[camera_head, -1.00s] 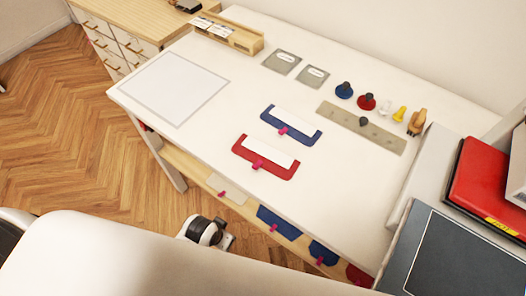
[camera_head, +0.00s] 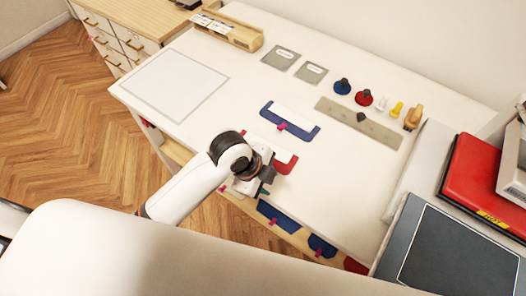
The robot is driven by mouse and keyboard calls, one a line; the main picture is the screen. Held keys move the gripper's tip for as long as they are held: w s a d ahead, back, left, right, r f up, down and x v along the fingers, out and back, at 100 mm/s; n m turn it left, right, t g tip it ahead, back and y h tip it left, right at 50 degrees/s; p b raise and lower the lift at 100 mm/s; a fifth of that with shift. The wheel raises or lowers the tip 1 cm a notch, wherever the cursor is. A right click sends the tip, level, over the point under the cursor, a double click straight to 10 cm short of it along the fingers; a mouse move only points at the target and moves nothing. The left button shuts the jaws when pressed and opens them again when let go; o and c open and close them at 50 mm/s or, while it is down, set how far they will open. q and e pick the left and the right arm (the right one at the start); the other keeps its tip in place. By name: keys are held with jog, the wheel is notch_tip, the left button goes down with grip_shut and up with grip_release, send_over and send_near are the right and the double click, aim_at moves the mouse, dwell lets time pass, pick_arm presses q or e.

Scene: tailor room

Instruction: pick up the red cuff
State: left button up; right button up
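The red cuff (camera_head: 287,165), a red strip with a white panel, lies on the white table (camera_head: 345,185) near its front edge. My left gripper (camera_head: 265,178) is over the cuff and hides most of it; only its right end and part of its white panel show. I cannot tell whether the fingers touch the cuff or how far apart they are. My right gripper is not in view.
A blue cuff (camera_head: 298,134) lies just behind the red one. A grey ruler (camera_head: 358,123) and small blue and red knobbed pieces lie farther back. A white sheet (camera_head: 174,84) is at left; a red binder (camera_head: 487,182) is at right. Blue pieces lie on the lower shelf.

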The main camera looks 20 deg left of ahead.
pick_arm(q)
jog(key=w+a+r+m+g+y, duration=0.1)
jog(key=w+a+r+m+y, duration=0.2)
jog(key=m, duration=0.7)
jog(key=w+a+r+m+g+y, duration=0.1)
jog(key=w+a+r+m, duration=0.15)
jog(key=w+m, duration=0.5)
jog(key=shift+m, duration=0.75)
jog(key=f, duration=0.1)
jog(key=s+f+p, duration=0.1)
jog(key=f, duration=0.1)
jog(key=f+p, duration=0.1)
jog(key=f, duration=0.1)
jog(key=shift+s+d+f, duration=0.1)
jog(key=shift+s+f, duration=0.1)
jog(key=shift+s, duration=0.05)
notch_tip(320, 180, down, 5)
jog(key=shift+s+p, duration=0.1)
jog(key=shift+p, duration=1.1)
jog(key=shift+f, duration=0.2)
grip_shut()
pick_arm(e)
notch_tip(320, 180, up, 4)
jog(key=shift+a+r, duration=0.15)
